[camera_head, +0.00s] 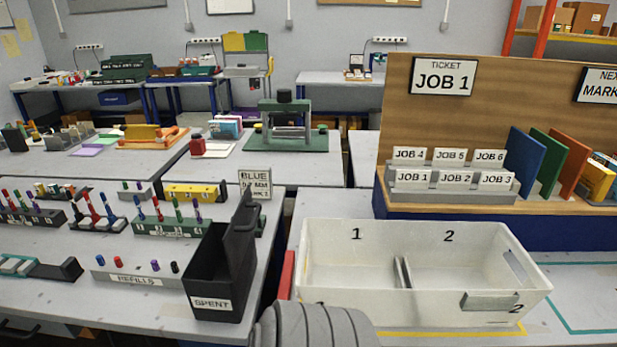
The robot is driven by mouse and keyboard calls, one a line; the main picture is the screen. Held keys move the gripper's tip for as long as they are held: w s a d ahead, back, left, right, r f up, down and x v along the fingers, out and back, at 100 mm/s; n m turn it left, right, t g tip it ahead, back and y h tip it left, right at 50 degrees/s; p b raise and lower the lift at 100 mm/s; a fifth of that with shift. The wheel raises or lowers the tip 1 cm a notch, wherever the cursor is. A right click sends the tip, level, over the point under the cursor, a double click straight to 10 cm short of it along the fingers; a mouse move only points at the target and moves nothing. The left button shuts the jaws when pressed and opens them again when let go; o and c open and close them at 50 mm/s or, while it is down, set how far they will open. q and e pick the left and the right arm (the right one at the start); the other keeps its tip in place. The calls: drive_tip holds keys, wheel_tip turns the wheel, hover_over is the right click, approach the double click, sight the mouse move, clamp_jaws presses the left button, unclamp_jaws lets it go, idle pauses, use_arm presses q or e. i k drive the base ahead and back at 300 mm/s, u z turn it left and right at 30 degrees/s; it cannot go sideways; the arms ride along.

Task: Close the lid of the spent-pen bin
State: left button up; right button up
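The spent-pen bin (205,285) is a black open-topped box with a white SPENT label on its front. It stands near the right edge of the left table in the head view. Its black lid (242,222) stands up steeply along the bin's right side, so the bin is open at the top. The dark inside shows no clear contents. Neither of my grippers is in view. A grey ribbed rounded part (312,327) at the bottom edge seems to be part of my own body.
A white two-part crate (330,270) stands right of the bin, across a gap. A refills strip (138,279) lies left of the bin.

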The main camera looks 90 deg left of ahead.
sight(237, 237)
drive_tip(key=u, duration=3.75)
drive_tip(key=k, duration=1.25)
drive_tip(key=z, duration=0.5)
drive_tip(key=i, duration=1.7)
drive_tip(key=u, duration=0.6)
